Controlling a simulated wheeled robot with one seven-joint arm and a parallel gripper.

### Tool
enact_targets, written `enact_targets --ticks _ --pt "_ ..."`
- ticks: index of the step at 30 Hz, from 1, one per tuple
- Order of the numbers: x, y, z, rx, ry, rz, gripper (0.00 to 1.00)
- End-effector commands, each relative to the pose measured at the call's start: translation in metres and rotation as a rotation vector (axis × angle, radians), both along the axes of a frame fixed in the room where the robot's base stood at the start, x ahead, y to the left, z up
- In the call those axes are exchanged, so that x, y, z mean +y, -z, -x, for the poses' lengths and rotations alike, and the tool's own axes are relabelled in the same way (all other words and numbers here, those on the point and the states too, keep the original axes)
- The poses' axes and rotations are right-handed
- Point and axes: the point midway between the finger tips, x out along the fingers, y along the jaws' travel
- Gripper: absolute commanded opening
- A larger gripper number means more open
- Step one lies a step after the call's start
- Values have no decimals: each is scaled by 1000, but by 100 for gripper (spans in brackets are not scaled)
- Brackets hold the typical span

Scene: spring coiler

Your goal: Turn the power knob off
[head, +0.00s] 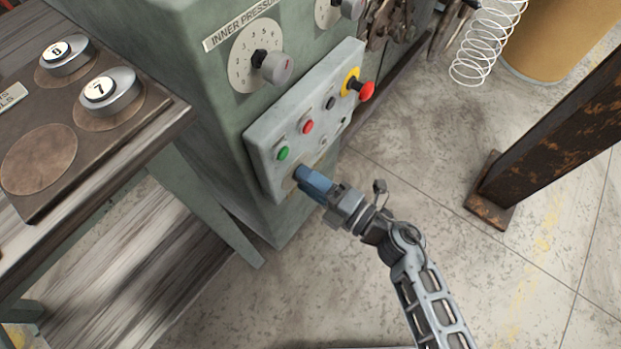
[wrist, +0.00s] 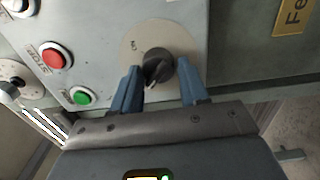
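The power knob (wrist: 158,66) is a dark round knob with a pale pointer mark, on a light round dial plate on the grey-green control panel (head: 262,134). In the wrist view it sits between the two blue fingers of my gripper (wrist: 158,90). The fingers are apart, one on each side. The left finger is very near the knob and the right one shows a gap. In the head view my gripper (head: 312,182) is at the panel's lower corner and hides the knob. Part of a label shows on the dial plate; I cannot read the pointer's setting surely.
A green button (head: 283,153), a red button (head: 307,127) and a red emergency stop (head: 366,91) are on the same panel. The inner pressure dial (head: 270,66) is above. A table with numbered weights (head: 110,92) stands left. A rusty post (head: 550,130) stands right, with open floor between.

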Motion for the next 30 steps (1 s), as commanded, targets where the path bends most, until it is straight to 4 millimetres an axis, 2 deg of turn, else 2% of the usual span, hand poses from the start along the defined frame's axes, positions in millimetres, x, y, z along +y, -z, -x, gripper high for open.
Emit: enact_targets --ticks 1,6,14,30 --pt "0 0 0 0 0 0 49" --pt "0 -1 0 0 0 -1 63" --pt "-2 -1 0 0 1 -1 63" --pt "-57 0 44 0 2 -1 63"
